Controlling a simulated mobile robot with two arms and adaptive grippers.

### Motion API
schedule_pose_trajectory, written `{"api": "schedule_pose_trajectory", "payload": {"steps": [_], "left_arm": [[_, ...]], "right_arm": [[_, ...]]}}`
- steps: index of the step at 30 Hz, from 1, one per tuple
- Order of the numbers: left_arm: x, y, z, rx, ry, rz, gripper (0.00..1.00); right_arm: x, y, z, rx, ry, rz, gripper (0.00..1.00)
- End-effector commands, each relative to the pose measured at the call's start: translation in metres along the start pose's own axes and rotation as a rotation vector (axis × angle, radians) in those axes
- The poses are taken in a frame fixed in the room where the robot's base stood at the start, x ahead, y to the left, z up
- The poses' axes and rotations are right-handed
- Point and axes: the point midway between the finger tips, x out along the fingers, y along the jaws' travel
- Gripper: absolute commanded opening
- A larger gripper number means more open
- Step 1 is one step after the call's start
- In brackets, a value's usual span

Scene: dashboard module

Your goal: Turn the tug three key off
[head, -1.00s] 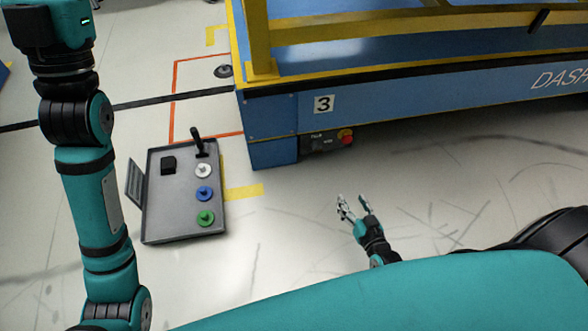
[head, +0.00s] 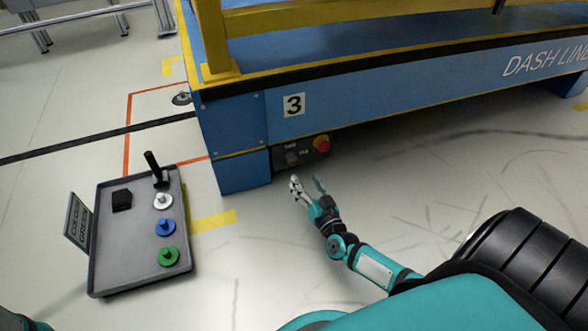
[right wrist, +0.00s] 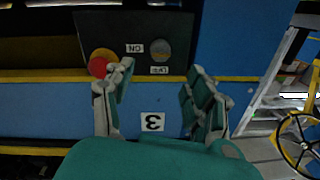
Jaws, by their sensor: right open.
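The blue tug (head: 240,122) bears a "3" label and has a dark control panel (head: 318,155) low on its side. The panel holds a grey round key switch (head: 292,157) and a red button (head: 321,144). In the right wrist view, which is upside down, the grey key switch (right wrist: 160,50) lies beyond the gap between my fingers, with small white labels near it. The key's exact angle is too small to tell. My right gripper (head: 306,183) is open and empty, just in front of and below the panel; it also shows in the right wrist view (right wrist: 160,74). My left gripper is out of view.
A grey tray stand (head: 125,245) with a black lever and white, blue and green knobs stands at the left. The tug's yellow-railed deck (head: 350,20) overhangs the panel.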

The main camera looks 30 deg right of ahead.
Motion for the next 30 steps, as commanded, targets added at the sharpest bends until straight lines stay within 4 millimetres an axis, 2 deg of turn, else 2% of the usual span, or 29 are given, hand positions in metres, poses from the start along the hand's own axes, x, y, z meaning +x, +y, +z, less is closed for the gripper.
{"api": "schedule_pose_trajectory", "payload": {"steps": [1,6,12,18,25,26,30], "left_arm": [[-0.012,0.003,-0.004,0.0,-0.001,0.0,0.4],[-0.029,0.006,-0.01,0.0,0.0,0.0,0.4],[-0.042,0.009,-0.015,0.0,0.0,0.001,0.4],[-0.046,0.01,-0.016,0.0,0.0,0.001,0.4],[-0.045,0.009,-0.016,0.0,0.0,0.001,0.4],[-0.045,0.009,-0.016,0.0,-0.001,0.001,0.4],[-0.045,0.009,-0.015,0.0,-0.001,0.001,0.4]], "right_arm": [[0.013,0.002,0.005,0.0,0.005,0.0,0.56],[0.049,0.001,0.004,0.0,0.004,0.0,0.56],[0.077,0.001,0.003,0.0,0.001,0.001,0.56],[0.088,0.001,0.001,-0.001,-0.001,0.001,0.56],[0.088,0.0,0.001,-0.001,-0.002,0.001,0.56],[0.088,0.0,0.001,-0.001,-0.001,0.001,0.54],[0.088,0.0,0.001,-0.001,-0.001,0.001,0.36]]}}
